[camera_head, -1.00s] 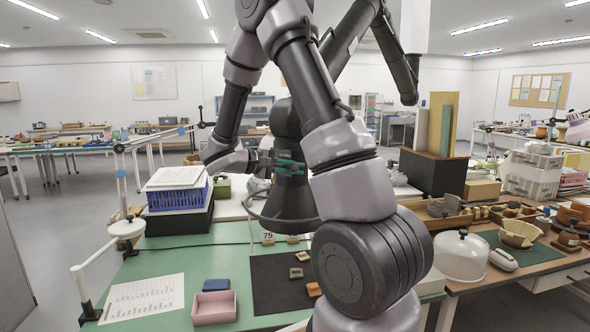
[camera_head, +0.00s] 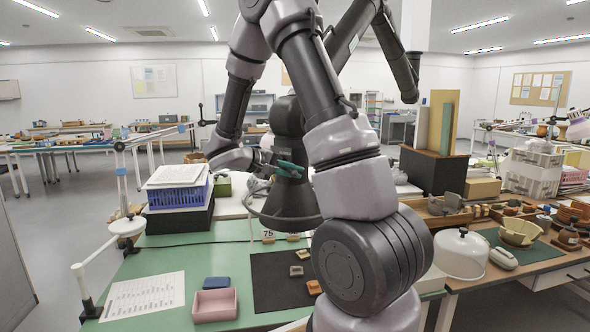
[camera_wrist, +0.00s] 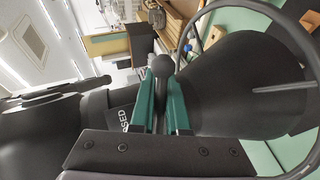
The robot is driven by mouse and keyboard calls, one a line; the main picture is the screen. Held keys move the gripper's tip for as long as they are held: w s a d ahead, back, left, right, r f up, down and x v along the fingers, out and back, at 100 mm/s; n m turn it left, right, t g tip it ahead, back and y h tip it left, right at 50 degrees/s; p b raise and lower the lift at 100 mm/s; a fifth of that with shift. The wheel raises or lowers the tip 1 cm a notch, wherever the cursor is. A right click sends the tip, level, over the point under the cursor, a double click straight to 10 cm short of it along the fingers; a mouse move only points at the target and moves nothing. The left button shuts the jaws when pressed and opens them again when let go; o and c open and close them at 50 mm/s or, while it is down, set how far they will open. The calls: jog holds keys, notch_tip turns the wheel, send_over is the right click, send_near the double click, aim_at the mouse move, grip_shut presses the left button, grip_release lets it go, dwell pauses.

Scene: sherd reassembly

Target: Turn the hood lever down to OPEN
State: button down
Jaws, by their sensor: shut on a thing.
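In the wrist view the lever's dark ball knob (camera_wrist: 160,66) stands between the green fingertips of my gripper (camera_wrist: 159,80), which is shut on the lever. White letters ending in "SED" (camera_wrist: 124,122) show on the dark hood body beside the fingers. In the head view my gripper (camera_head: 290,169) is at the hood's neck; the lever cannot be made out there.
A ring-shaped dark rim (camera_wrist: 290,30) curves around the cone in the wrist view. A blue crate with papers (camera_head: 178,198) stands left of the hood. A pink tray (camera_head: 214,304) and a dark mat (camera_head: 268,270) with small sherds lie on the green bench in front.

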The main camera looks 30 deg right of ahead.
jog(key=shift+w+a+f+m+t+y, duration=0.15)
jog(key=shift+w+f+m+t+y, duration=0.15)
jog(key=shift+f+m+t+y, duration=0.35)
jog(key=shift+m, duration=0.25)
jog(key=c, duration=0.9)
grip_release()
jog(key=shift+a, duration=0.15)
jog(key=shift+v, duration=5.3)
jog(key=shift+w, duration=0.1)
jog(key=shift+c, duration=0.3)
